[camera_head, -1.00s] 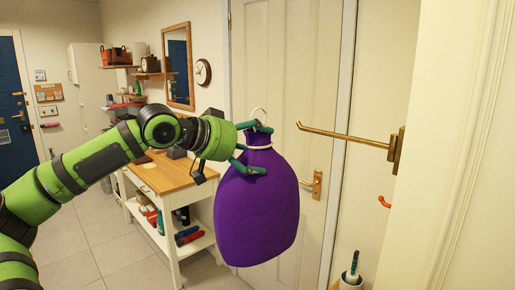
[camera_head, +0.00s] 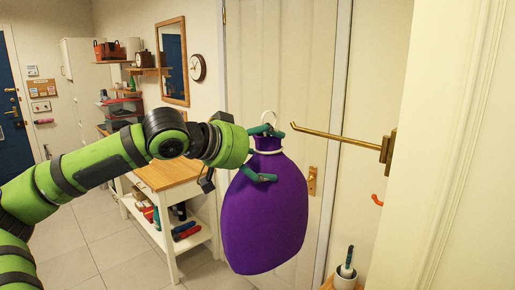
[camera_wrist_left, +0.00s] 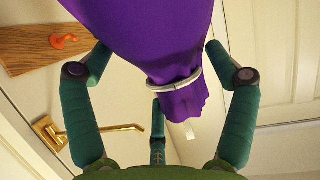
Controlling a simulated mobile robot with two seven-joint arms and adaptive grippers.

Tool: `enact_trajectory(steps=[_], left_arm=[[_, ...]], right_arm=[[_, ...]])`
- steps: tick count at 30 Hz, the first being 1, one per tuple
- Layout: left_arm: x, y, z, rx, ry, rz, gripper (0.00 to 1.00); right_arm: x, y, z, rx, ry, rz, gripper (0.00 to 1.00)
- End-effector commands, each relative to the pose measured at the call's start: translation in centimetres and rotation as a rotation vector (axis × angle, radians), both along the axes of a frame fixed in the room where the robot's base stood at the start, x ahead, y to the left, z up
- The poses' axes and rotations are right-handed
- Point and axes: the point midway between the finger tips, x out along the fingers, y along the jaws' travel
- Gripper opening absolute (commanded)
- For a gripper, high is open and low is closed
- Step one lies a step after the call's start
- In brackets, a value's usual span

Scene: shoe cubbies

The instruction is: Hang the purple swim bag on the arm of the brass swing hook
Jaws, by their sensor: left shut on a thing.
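The purple swim bag (camera_head: 262,215) hangs upright from my left gripper (camera_head: 268,154), which is shut on its gathered neck. In the left wrist view the bag (camera_wrist_left: 145,35) lies between the fingers, and the hook (camera_wrist_left: 90,132) shows lower left. My right gripper is out of view.
A white panelled door (camera_head: 285,70) is behind the bag and hook. A small orange hook (camera_head: 377,200) is below the brass one. A wooden-topped bench (camera_head: 165,172) with shelves stands behind my left arm. A white holder (camera_head: 345,277) stands low at right.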

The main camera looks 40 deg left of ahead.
Motion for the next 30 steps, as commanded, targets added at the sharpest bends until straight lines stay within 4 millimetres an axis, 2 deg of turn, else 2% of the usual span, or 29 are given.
enact_trajectory(steps=[30], left_arm=[[-0.5,-6.5,0.2,0.002,-0.001,-0.003,0.27]], right_arm=[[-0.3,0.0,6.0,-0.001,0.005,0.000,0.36]])
